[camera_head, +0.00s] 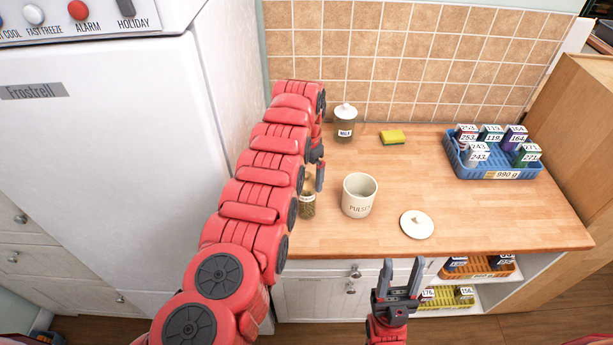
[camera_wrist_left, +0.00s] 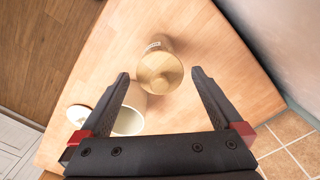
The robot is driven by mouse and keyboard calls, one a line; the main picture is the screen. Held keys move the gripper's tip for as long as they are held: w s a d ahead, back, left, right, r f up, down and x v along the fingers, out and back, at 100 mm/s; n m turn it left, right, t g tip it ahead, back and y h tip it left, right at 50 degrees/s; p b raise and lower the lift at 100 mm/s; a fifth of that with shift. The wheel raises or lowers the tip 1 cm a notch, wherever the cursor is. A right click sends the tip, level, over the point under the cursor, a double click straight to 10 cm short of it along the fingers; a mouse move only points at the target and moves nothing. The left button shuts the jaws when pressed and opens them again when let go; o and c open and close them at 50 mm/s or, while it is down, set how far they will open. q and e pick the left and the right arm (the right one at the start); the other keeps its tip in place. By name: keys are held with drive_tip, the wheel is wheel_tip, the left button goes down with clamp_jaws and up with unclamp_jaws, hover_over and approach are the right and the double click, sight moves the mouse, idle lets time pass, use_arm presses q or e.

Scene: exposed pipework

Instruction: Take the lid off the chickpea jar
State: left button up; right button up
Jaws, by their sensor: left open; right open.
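A small jar (camera_head: 307,206) with greenish-brown contents stands on the counter, partly hidden behind my left arm; I take it for the chickpea jar, though its label is not readable. In the left wrist view, a jar with a round tan lid (camera_wrist_left: 160,72) lies ahead between the fingertips, lid on. My left gripper (camera_head: 318,172) is open and empty above the counter, apart from the jar; its two fingers (camera_wrist_left: 160,78) show in the wrist view. My right gripper (camera_head: 402,272) is open and empty in front of the lower cabinets.
A MILK jar (camera_head: 344,128), a yellow sponge (camera_head: 392,137) and a blue crate (camera_head: 490,172) sit further back. The counter's (camera_head: 430,180) middle is clear.

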use_arm(q)
drive_tip(key=c, duration=1.2)
drive_tip(key=shift+c, duration=0.2)
drive_tip(key=shift+r, duration=0.15)
